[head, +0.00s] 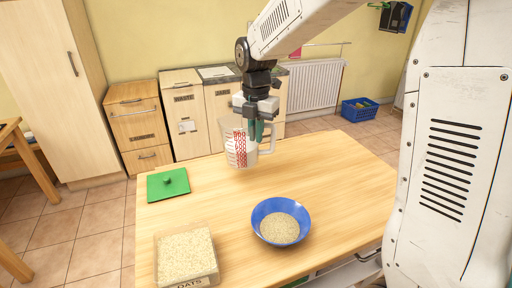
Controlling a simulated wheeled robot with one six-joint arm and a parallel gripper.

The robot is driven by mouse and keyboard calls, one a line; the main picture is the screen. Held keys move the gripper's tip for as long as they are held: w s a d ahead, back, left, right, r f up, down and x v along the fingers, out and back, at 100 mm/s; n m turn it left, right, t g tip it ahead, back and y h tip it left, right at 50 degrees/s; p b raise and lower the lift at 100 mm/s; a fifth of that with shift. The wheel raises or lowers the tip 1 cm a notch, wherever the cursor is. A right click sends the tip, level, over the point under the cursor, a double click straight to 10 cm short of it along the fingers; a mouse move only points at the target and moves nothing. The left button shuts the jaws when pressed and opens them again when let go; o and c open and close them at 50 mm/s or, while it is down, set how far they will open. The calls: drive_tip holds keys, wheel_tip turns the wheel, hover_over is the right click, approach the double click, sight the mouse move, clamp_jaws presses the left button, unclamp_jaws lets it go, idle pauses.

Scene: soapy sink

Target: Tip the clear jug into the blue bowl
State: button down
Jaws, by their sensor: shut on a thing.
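The clear jug (238,151) has red markings on its side and a handle on its right. It looks close to upright, over the back part of the wooden table. My gripper (257,132) is above it, shut on the jug at its right side by the handle. I cannot tell whether the jug touches the table, or what is inside it. The blue bowl (263,210) stands on the table in front of the jug and a little to the right. Pale grains lie in the bowl.
A clear box of oats (157,263) stands at the table's front left. A green lid with a knob (180,187) lies at the left edge. The wooden table (335,185) is bare right of the bowl. A blue basket (350,112) is on the floor behind.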

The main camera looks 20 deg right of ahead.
drive_tip(key=shift+r, duration=3.6)
